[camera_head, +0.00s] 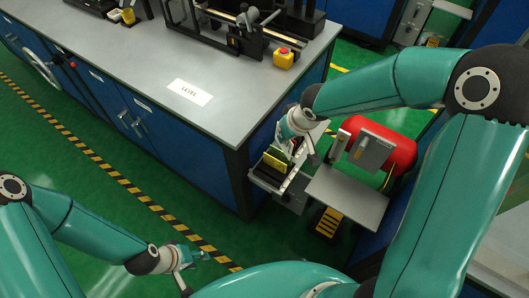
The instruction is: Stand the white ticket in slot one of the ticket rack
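A small ticket rack (258,176) with a dark body and pale edges is at the front corner of the bench. A yellow ticket (274,163) and a dark green one stand in it. My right gripper (297,148) points down directly over the rack, close to the tickets. Its fingers partly hide the rack, and I cannot tell whether they hold anything. A white card (190,92) with dark lettering lies flat on the bench; I cannot tell whether it is the white ticket. My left gripper (193,270) is low at the bottom, with spread fingers, empty, far from the rack.
The grey bench top (140,70) is mostly clear. A yellow box with a red button (284,57) and black machinery stand at its back. A red cylinder (398,153) and a grey plate (345,198) are right of the rack. Green floor lies left of the bench.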

